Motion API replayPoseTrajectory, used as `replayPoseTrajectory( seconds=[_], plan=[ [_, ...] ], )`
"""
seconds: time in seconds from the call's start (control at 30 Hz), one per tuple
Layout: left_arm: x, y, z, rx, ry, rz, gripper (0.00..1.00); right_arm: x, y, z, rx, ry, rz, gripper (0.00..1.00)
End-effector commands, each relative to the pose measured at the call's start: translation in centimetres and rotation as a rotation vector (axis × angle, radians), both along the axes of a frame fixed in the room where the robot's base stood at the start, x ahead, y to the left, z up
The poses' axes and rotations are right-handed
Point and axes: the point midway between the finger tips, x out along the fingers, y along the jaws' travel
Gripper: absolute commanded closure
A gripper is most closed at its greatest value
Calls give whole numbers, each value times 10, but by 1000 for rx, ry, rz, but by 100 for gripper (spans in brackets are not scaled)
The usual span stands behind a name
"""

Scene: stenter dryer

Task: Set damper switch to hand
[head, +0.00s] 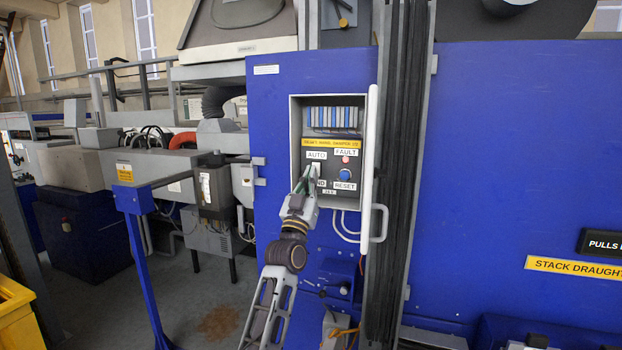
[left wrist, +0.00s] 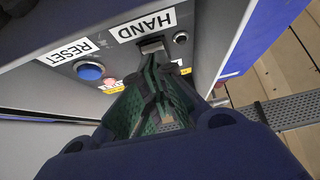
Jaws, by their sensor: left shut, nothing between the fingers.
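In the left wrist view the fingertips (left wrist: 155,66) are close to the switch plate (left wrist: 152,46), just beside the HAND label (left wrist: 147,26). The fingers hide most of the switch, so I cannot tell its setting or whether they touch it. My right gripper is not in view.
The blue RESET button (head: 345,174) and the red FAULT lamp (head: 346,159) are right of the switch. The box's open door (head: 370,150) with its handle (head: 380,222) stands at the right. Dark vertical cables (head: 395,160) run beyond it. A blue post (head: 140,250) stands at left.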

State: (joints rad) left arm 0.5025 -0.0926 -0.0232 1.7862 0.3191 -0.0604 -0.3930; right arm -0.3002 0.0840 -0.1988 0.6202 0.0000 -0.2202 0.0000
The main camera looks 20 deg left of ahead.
Motion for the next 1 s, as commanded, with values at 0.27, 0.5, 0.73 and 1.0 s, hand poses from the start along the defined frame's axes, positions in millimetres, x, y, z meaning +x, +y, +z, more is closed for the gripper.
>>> replayPoseTrajectory(
  seconds=[0.27, 0.5, 0.73, 1.0],
  plan=[
    [0, 0, 0, 0, 0, 0, 100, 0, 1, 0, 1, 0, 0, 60],
    [6, 0, -3, 0, -1, 0, 100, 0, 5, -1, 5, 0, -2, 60],
    [7, 0, -4, -2, -7, 0, 100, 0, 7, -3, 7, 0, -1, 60],
    [7, 0, -4, -1, -7, -1, 100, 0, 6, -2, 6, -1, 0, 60]
  ],
)
